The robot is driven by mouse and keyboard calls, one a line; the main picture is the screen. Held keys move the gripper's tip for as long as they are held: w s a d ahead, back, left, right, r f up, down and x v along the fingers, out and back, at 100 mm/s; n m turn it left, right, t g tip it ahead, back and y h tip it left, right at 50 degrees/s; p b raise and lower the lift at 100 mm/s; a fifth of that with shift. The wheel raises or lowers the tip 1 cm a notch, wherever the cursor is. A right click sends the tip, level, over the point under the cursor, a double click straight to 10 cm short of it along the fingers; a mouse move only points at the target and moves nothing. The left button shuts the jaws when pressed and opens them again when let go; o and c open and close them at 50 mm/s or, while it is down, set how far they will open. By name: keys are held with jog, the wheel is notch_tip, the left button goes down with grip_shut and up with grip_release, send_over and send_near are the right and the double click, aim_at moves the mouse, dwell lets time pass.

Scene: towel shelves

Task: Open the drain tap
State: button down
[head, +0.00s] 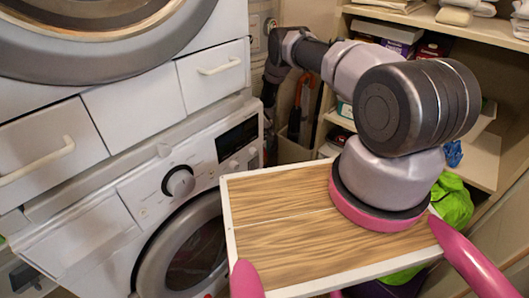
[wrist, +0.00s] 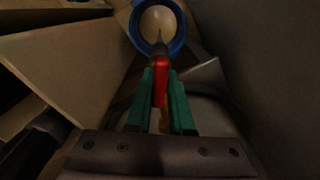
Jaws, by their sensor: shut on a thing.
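In the wrist view, my gripper (wrist: 161,78) has two green fingers closed on a narrow red piece (wrist: 160,66), which looks like the handle of the drain tap. Just beyond it is a blue ring (wrist: 140,43) around a pale round centre; a dark part joins it to the red piece. I cannot tell how far the handle is turned. The tap and my fingers cannot be made out there.
A white washing machine (head: 150,195) with a round door stands at left, under drawers (head: 215,72) and another machine. Shelves (head: 478,155) with towels and boxes stand at right. Orange-handled tools (head: 305,97) stand close by the arm's end. The gap there is narrow.

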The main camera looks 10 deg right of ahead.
aim_at(265, 150)
jog(key=shift+n, duration=0.8)
jog(key=c, duration=0.8)
grip_release()
notch_tip(265, 150, up, 11)
jog(key=shift+f, duration=0.1)
